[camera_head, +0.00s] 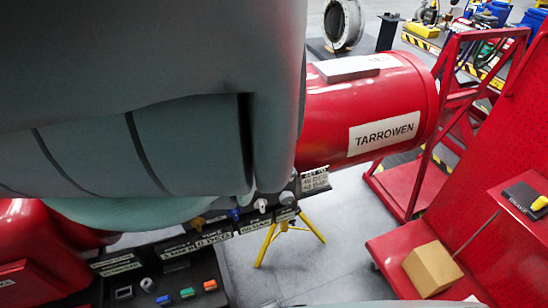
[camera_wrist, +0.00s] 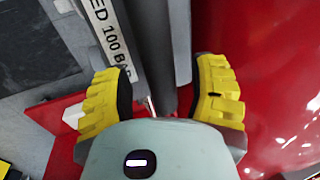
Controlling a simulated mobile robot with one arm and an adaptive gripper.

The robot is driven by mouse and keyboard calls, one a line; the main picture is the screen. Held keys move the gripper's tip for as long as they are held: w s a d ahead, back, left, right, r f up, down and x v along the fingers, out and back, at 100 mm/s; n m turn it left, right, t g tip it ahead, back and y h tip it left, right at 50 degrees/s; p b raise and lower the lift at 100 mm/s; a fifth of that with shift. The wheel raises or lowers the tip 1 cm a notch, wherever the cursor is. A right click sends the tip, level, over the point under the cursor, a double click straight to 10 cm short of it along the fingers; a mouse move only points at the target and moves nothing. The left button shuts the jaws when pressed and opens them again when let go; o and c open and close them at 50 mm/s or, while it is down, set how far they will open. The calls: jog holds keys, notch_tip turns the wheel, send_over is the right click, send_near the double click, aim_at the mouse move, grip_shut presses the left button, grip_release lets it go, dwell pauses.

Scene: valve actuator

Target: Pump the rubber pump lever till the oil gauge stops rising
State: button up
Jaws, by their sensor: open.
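In the wrist view my gripper (camera_wrist: 163,78) is open, its two yellow ridged fingers spread apart. A dark grey upright bar (camera_wrist: 157,45) stands in the gap between the fingertips; it may be the rubber pump lever, but I cannot tell for sure. I cannot tell whether either finger touches it. A plate with a label ending in "ED 100 BAR" (camera_wrist: 110,35) runs beside it, left of the gap. In the head view my large grey arm covers the left and middle, hiding the gripper and any lever. The oil gauge is not visible in either view.
A red cylinder marked TARROWEN (camera_head: 385,130) extends right from behind my arm. A red cart (camera_head: 392,192) and a box (camera_head: 432,268) on a red shelf stand right. Grey floor shows between.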

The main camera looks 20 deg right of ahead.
jog(key=shift+o, duration=0.4)
jog(key=shift+w+a+f, duration=0.1)
jog(key=shift+f, duration=0.15)
grip_shut()
dwell(0.4)
